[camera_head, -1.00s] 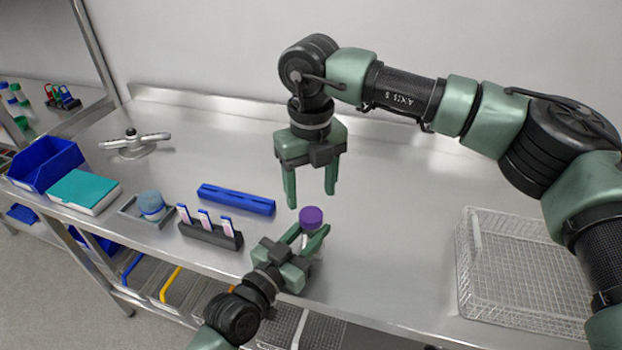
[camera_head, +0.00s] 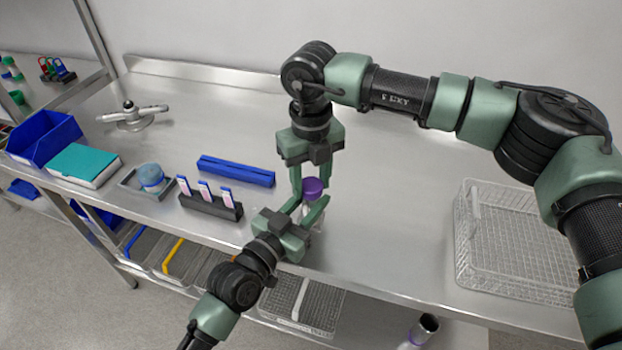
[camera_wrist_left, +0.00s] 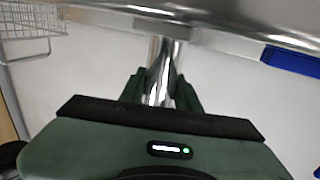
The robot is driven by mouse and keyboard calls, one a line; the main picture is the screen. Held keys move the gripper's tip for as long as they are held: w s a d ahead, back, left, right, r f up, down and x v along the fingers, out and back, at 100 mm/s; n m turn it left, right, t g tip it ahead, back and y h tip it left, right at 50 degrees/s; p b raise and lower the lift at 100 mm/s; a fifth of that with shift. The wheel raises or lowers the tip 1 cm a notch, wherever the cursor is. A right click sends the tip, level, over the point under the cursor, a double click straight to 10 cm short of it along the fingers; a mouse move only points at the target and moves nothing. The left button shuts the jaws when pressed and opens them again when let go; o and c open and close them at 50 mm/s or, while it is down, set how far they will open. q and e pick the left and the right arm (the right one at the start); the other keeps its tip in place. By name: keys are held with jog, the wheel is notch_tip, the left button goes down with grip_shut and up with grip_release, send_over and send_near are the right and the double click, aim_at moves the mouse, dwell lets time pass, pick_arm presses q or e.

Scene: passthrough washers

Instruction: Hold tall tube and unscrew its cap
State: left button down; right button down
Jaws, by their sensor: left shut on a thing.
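The tall tube with a purple cap (camera_head: 313,187) stands upright near the table's front edge. My left gripper (camera_head: 312,210) is shut on the tube below the cap, and its fingers hide much of the tube. In the left wrist view the shiny, clear tube (camera_wrist_left: 160,78) shows between the fingers. My right gripper (camera_head: 311,183) points down from above, its fingers at cap height on either side of the cap. I cannot tell whether they press on it.
A blue rack (camera_head: 236,171), a dark holder (camera_head: 210,205) with several labelled pieces, a blue round object (camera_head: 151,177) and a teal-topped box (camera_head: 84,164) lie to the left. A wire basket (camera_head: 520,292) is at the right. The table behind my right gripper is clear.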

aim_at(311, 184)
pick_arm(q)
jog(key=shift+r, duration=0.1)
pick_arm(e)
jog(key=n, duration=0.4)
jog(key=shift+n, duration=0.3)
jog(key=n, duration=0.5)
jog(key=shift+w, duration=0.1)
jog(key=shift+d, duration=0.1)
jog(key=shift+r, duration=0.2)
jog(key=shift+r, duration=0.95)
jog(key=shift+r, duration=0.1)
jog(key=shift+r, duration=1.9)
pick_arm(q)
jog(key=c, duration=0.9)
grip_release()
